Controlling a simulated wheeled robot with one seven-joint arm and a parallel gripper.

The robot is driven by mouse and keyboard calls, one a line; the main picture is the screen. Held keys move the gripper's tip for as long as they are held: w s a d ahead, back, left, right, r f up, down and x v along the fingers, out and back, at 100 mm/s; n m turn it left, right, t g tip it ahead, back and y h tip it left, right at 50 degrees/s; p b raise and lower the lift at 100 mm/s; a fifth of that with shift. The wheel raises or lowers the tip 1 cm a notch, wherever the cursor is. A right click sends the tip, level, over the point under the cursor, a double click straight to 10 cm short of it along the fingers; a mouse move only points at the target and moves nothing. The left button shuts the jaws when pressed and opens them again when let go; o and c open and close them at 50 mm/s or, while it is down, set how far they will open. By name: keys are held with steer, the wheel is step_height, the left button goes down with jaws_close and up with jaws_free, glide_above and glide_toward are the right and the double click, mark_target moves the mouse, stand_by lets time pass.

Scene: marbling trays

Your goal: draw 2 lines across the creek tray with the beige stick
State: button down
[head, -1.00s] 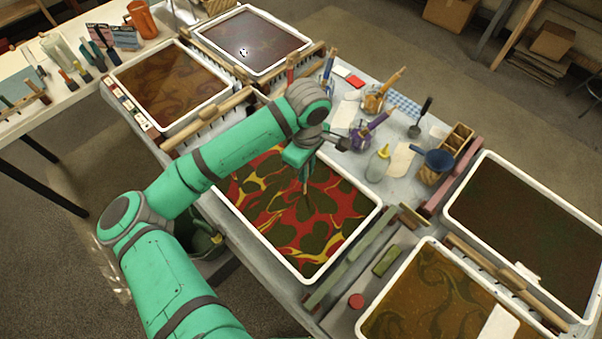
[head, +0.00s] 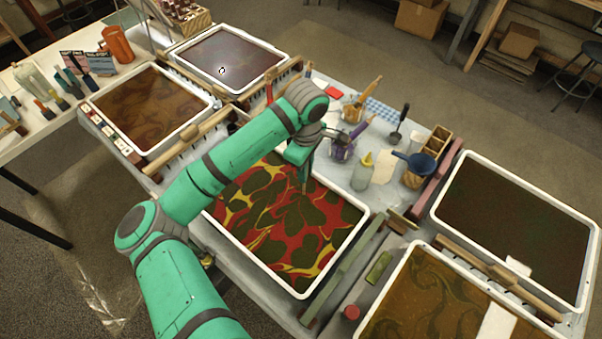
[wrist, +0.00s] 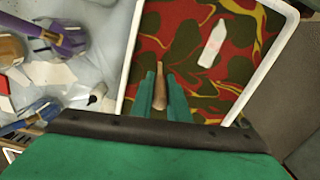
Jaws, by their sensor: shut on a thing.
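The tray under my arm (head: 333,258) has a white rim and holds a red, yellow and dark green marbled bath. No label tells me whether it is the creek tray. My gripper (head: 303,160) is over its far part, close to the far rim. In the wrist view my gripper (wrist: 161,92) is shut on the beige stick (wrist: 160,82), which points away between the green fingers. The stick (head: 304,183) points down at the bath in the head view. I cannot tell whether its tip touches the surface. My arm hides the tray's upper left part.
Other trays lie behind (head: 209,102) and to the right (head: 586,270). A white bottle-shaped patch (wrist: 212,45) shows over the bath.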

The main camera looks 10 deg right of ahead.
steer(key=shift+w+d+r, duration=0.35)
steer(key=shift+d+r, duration=0.05)
steer(key=shift+r, duration=0.25)
steer(key=shift+w+d+r, duration=0.35)
steer(key=shift+w+r, duration=0.05)
steer(key=shift+r, duration=0.3)
steer(key=shift+w+d+r, duration=0.35)
steer(key=shift+d+r, duration=0.05)
steer(key=shift+r, duration=0.35)
